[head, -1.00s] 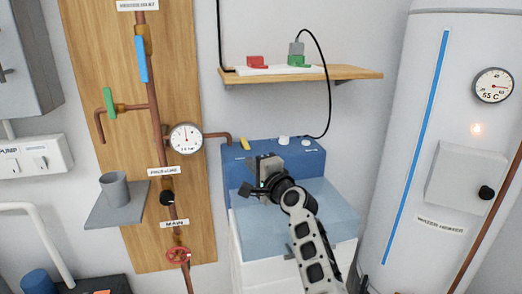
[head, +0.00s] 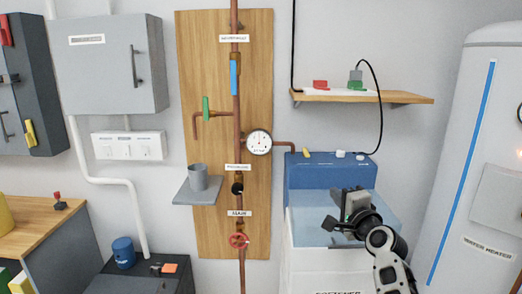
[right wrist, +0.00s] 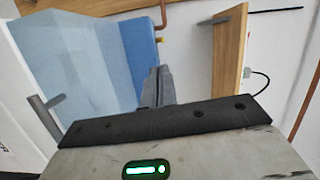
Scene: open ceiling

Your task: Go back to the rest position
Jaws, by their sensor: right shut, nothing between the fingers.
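My right gripper (head: 353,200) is in front of the water softener, over its pale blue lid in the head view, with the arm coming up from the lower right. Its fingers are together and empty; they also show in the right wrist view (right wrist: 158,88), pointing toward the softener's blue panel. The softener's blue back panel (head: 320,172) stands behind the gripper, with a yellow knob and white knobs on top. I cannot tell how far the gripper is from the lid. My left gripper is not in view.
A wooden shelf (head: 413,98) with a red and a green block is above the softener. A wooden pipe board (head: 215,120) with a gauge (head: 258,142) and a small shelf holding a grey cup (head: 198,178) stands left. The water heater (head: 480,150) is at right.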

